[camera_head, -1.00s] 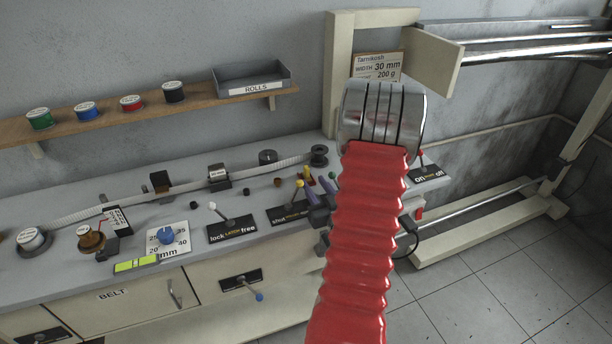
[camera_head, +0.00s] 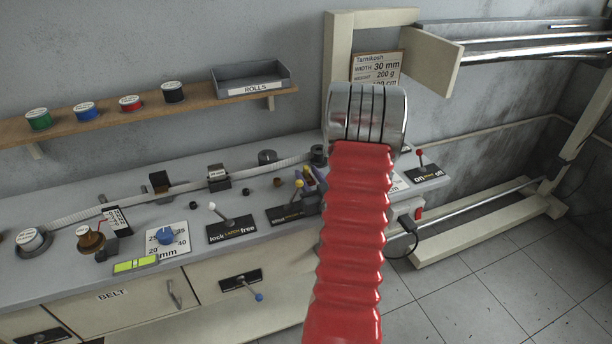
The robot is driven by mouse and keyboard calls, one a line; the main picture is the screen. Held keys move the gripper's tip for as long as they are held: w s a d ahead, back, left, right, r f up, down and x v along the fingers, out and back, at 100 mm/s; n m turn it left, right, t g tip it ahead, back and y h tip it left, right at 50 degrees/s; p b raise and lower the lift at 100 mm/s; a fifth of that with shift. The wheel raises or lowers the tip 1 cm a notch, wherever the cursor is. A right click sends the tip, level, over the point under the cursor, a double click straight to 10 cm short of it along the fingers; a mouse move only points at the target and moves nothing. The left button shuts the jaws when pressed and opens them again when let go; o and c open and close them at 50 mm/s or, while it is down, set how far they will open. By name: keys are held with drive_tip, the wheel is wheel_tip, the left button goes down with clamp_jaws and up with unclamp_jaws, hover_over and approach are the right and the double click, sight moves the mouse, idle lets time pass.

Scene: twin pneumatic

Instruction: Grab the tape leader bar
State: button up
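A pale ribbed tape (camera_head: 130,203) runs along the back of the console, from the white reel (camera_head: 32,240) at the left, past a small upright block (camera_head: 218,178), towards a black spool (camera_head: 317,154). I cannot single out the leader bar. My red bellows arm with its chrome joint stands in front and hides part of the console. Two purple strips, which look like the fingers of my gripper (camera_head: 313,176), show just left of the arm, below the black spool. They look apart, with nothing visible between them; the arm hides the rest.
Levers with labels stand on the console front, including a white-knobbed one (camera_head: 224,219) and a yellow-knobbed one (camera_head: 293,200). A red-knobbed switch (camera_head: 420,164) is right of my arm. A shelf (camera_head: 200,98) holds coloured rolls and a grey tray.

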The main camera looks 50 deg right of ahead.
drive_tip(key=shift+c, duration=0.3)
clamp_jaws()
idle(0.3)
